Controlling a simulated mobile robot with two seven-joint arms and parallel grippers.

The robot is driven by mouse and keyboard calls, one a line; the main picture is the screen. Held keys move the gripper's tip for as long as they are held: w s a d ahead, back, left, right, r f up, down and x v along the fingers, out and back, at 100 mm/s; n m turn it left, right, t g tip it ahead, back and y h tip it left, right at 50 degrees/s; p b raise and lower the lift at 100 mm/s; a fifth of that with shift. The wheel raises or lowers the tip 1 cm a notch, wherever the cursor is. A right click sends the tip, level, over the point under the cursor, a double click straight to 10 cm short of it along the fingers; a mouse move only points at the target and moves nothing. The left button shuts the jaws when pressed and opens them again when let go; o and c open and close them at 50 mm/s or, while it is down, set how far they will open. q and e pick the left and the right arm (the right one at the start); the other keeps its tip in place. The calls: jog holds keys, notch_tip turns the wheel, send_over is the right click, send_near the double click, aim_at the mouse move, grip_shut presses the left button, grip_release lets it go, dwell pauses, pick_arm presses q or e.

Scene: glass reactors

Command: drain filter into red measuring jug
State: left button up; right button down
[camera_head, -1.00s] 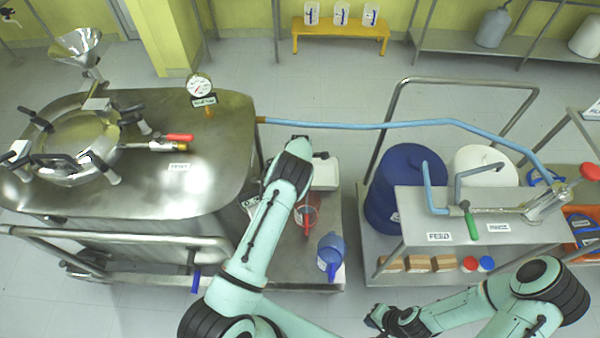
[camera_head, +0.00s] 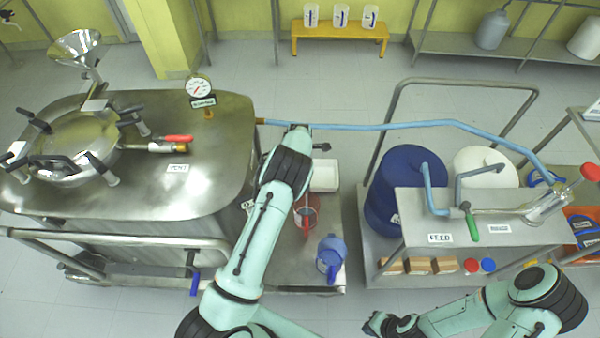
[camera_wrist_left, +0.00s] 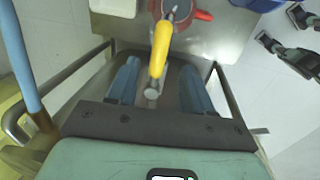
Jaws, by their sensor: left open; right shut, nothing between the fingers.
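The red measuring jug (camera_head: 306,216) stands on the low steel shelf beside the steel vessel, partly hidden by my left arm. In the left wrist view its red handle (camera_wrist_left: 202,15) shows at the top edge. A yellow valve handle (camera_wrist_left: 160,50) on a metal stem lies between the fingers of my left gripper (camera_wrist_left: 158,66). The gripper is open, with a gap on each side of the handle. In the head view this gripper and the valve are hidden behind my arm. I cannot tell which part is the filter. My right gripper (camera_head: 375,323) is shut and empty at the bottom.
A blue jug (camera_head: 331,257) stands in front of the red one, and a white container (camera_head: 324,176) behind it. The large steel vessel (camera_head: 150,195) is at left. A blue hose (camera_head: 400,125) spans to the right cart, which carries a blue drum (camera_head: 405,175).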

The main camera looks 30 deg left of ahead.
pick_arm(q)
notch_tip(320, 180, up, 7)
jog(key=shift+s+d+f, duration=0.15)
jog(key=shift+s+d, duration=0.05)
jog(key=shift+s, duration=0.25)
jog(key=shift+f, duration=0.1)
